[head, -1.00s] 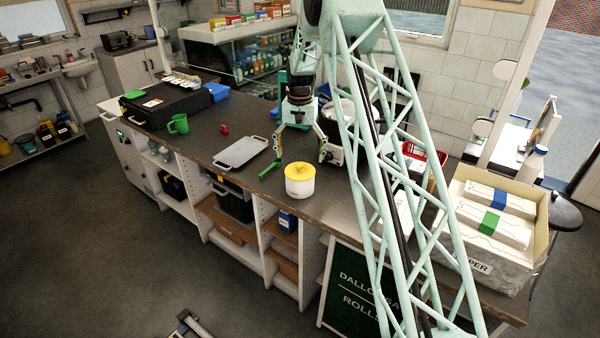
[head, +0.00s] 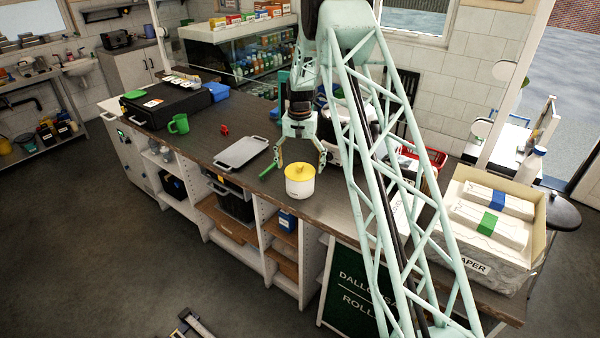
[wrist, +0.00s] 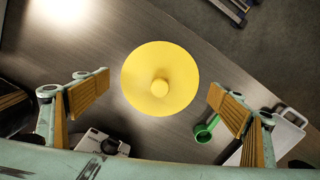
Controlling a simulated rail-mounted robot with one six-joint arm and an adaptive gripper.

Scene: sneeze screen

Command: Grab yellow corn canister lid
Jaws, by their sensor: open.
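The corn canister (head: 300,188) is a white round pot standing upright on the dark counter near its front edge. Its yellow lid (head: 299,172) is on top. In the wrist view the round yellow lid (wrist: 160,83) with a small central knob lies between the two fingers, seen from above. My gripper (head: 301,166) is open and empty, its fingers spread wide, just behind and above the canister in the head view. In the wrist view my gripper's fingertips (wrist: 158,95) are apart from the lid on both sides.
A grey tray (head: 241,152) and a green handled item (head: 267,171) lie left of the canister. A green mug (head: 179,124) and a small red item (head: 225,130) are farther left. A box of paper rolls (head: 487,232) stands at the right.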

